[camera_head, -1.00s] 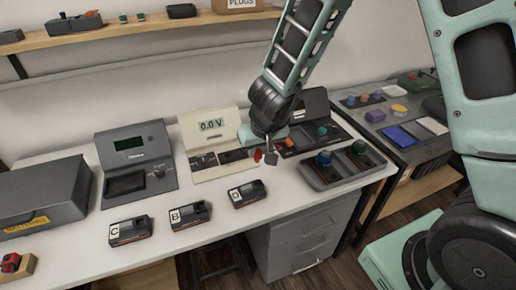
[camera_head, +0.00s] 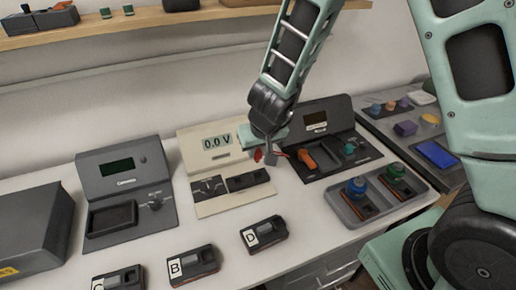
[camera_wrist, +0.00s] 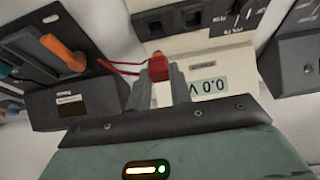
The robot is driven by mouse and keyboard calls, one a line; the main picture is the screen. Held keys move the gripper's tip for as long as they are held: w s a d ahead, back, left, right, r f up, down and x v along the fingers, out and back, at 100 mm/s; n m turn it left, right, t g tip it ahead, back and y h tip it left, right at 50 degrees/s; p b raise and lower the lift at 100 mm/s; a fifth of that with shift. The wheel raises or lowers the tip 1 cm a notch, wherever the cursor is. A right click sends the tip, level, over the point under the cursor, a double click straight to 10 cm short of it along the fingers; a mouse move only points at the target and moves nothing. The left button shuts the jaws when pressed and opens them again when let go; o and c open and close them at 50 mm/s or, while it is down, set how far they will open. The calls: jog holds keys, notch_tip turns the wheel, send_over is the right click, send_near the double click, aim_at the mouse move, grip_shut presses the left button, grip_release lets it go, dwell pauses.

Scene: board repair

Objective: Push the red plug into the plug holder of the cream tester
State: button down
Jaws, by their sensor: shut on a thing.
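The cream tester (camera_head: 236,203) stands on the bench, its display reading 0.0 V. Its dark plug holder (camera_head: 248,180), with two rectangular openings, is at the front right; it also shows in the wrist view (camera_wrist: 173,23). My gripper (camera_head: 268,155) is at the tester's right side, above and to the right of the holder in the head view. In the wrist view my gripper (camera_wrist: 159,80) is shut on the red plug (camera_wrist: 158,66), whose tip points toward the holder with a visible gap. The red plug (camera_head: 258,155) is small in the head view. A red cable trails from it.
A grey tester (camera_head: 95,180) stands left. Modules B, C and D (camera_head: 264,234) lie along the front.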

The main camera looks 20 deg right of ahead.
aim_at(259, 157)
jog(key=shift+f+b, duration=1.8)
jog(key=shift+b, duration=0.1)
jog(key=shift+f+b, duration=0.45)
jog(key=shift+f, duration=0.2)
jog(key=shift+f, duration=1)
dwell(1.6)
jog(key=c, duration=0.9)
grip_release()
jog(key=shift+r+p, duration=1.6)
